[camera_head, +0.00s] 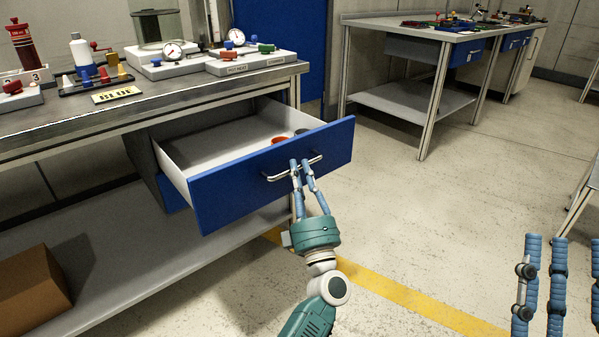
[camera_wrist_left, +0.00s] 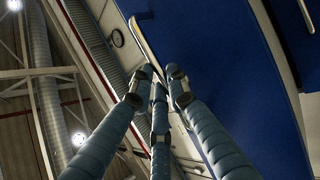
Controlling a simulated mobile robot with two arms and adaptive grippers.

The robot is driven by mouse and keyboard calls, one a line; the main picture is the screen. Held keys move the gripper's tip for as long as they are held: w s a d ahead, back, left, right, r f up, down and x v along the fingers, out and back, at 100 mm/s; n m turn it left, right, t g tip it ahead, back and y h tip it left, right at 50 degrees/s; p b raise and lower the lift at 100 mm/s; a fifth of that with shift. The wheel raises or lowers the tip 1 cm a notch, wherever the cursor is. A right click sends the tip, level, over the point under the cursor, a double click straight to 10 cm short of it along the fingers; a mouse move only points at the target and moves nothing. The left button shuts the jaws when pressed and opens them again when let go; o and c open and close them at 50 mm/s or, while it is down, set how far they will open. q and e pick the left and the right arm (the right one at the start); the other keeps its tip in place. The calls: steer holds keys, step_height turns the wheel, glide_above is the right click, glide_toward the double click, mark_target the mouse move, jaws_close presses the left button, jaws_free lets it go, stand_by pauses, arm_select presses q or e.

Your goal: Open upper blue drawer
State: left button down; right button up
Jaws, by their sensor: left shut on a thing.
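The upper blue drawer (camera_head: 235,190) is pulled well out from under the workbench, and its white inside shows. A red round thing and a dark round thing lie inside at the right. My left gripper (camera_head: 301,166) is shut on the metal handle (camera_head: 279,176) on the drawer front, near the handle's middle. The handle (camera_wrist_left: 148,45) and blue front (camera_wrist_left: 225,60) also show in the left wrist view, with the left gripper's fingers (camera_wrist_left: 162,82) at the handle. My right gripper (camera_head: 551,248) is at the lower right edge, away from the drawer; its fingers are spread apart and hold nothing visible.
The workbench top (camera_head: 190,87) bears gauges, valves and a "BLUE" sign (camera_head: 117,95). Part of a lower blue drawer shows beneath. A brown box (camera_head: 33,288) sits on the lower shelf. Another workbench (camera_head: 400,28) stands at the back right. The floor (camera_head: 450,190) between is clear.

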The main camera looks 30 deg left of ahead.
arm_select(q)
steer(key=c, duration=1.7)
jaws_free()
steer(key=shift+o, duration=0.2)
